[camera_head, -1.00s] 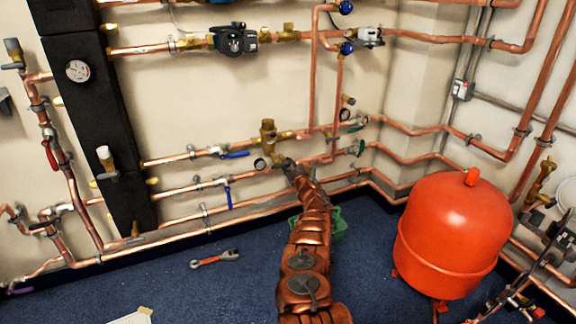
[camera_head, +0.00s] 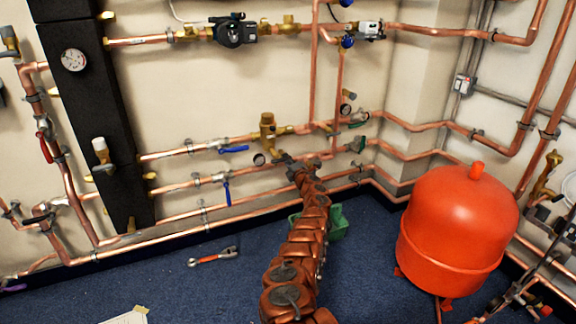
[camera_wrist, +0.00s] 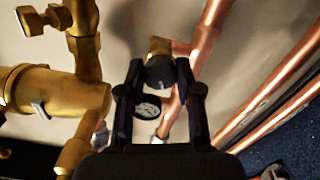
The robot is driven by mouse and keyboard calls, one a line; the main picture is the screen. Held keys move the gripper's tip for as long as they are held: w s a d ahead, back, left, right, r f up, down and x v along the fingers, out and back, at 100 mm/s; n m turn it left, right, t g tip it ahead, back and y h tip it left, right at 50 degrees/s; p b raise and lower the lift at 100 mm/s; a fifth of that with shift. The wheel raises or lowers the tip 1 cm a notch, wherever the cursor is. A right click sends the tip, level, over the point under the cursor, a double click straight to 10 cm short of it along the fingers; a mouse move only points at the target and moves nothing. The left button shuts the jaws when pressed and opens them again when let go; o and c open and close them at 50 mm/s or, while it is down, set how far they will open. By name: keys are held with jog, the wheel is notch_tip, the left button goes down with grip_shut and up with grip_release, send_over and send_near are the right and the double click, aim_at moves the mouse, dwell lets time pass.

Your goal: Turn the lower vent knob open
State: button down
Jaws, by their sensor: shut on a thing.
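The vent knob (camera_wrist: 160,72) is a dark round cap with a brass end, seen in the wrist view between my fingertips. My gripper (camera_wrist: 158,78) is shut on it, one dark finger on each side. In the head view my gripper (camera_head: 281,158) is at the wall, just below and right of a brass valve (camera_head: 267,128); the knob itself is hidden there. How far the knob is turned cannot be told.
Copper pipes (camera_wrist: 262,98) run close right of my gripper, and a large brass fitting (camera_wrist: 50,92) is close on its left. A small gauge (camera_wrist: 148,108) shows between the fingers. A red tank (camera_head: 455,225) and a green crate (camera_head: 337,224) stand on the blue floor.

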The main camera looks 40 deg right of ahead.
jog(key=shift+n, duration=0.5)
jog(key=c, duration=0.8)
grip_release()
jog(key=shift+o, duration=0.2)
